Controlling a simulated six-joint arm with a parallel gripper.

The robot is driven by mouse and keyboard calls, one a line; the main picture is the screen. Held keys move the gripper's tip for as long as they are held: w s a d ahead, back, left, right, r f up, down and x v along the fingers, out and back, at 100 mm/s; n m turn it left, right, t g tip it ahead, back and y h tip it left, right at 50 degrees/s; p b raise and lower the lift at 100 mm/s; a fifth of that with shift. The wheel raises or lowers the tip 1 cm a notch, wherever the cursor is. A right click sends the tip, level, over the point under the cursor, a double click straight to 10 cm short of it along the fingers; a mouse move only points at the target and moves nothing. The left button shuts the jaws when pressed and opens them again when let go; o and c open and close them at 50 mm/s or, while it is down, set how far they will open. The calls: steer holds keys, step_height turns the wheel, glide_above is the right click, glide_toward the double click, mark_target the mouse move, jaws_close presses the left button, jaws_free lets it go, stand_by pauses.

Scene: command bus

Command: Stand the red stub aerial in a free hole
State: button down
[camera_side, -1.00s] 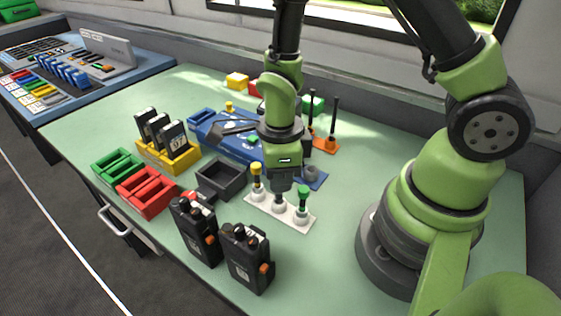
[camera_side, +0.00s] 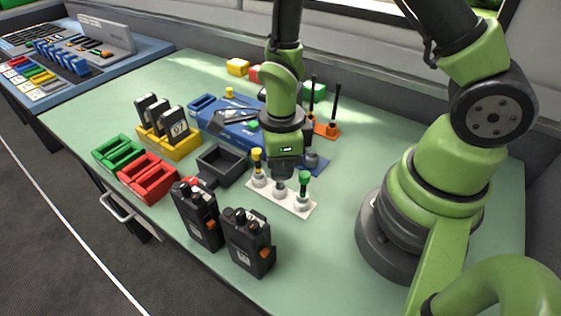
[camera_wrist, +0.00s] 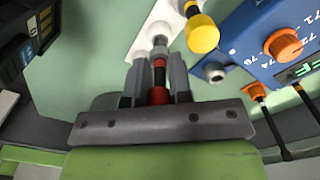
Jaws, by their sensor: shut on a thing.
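My gripper (camera_wrist: 158,82) is shut on the red stub aerial (camera_wrist: 159,77), which shows as a red shaft with a dark band between the fingers in the wrist view. In the side view my gripper (camera_side: 281,173) is low over the middle socket (camera_side: 279,191) of the white plate (camera_side: 289,206). The aerial's lower end lines up with that grey socket; I cannot tell how far it is seated. A yellow aerial (camera_side: 257,156) stands in the socket on one side, a green aerial (camera_side: 304,178) in the other. The fingers hide the red aerial in the side view.
Two black radios (camera_side: 247,243) stand in front of the plate. A dark open tray (camera_side: 222,165) is left of it. The table right of the plate is clear.

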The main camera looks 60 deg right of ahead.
stand_by(0.4)
steer(key=c, duration=0.6)
jaws_free()
steer(key=shift+c, duration=0.2)
steer(key=shift+r, duration=0.1)
steer(key=shift+r, duration=3.45)
steer(key=shift+r, duration=0.1)
steer(key=s+d+r+n+t+y, duration=0.1)
steer(key=s+r+n+t, duration=0.2)
steer(key=r+n, duration=0.6)
steer(key=s+r+n+t, duration=0.4)
steer(key=r+n, duration=0.5)
steer(key=n, duration=0.5)
steer(key=shift+s+d+y, duration=0.35)
steer(key=shift+s+y, duration=0.05)
steer(key=shift+s, duration=0.65)
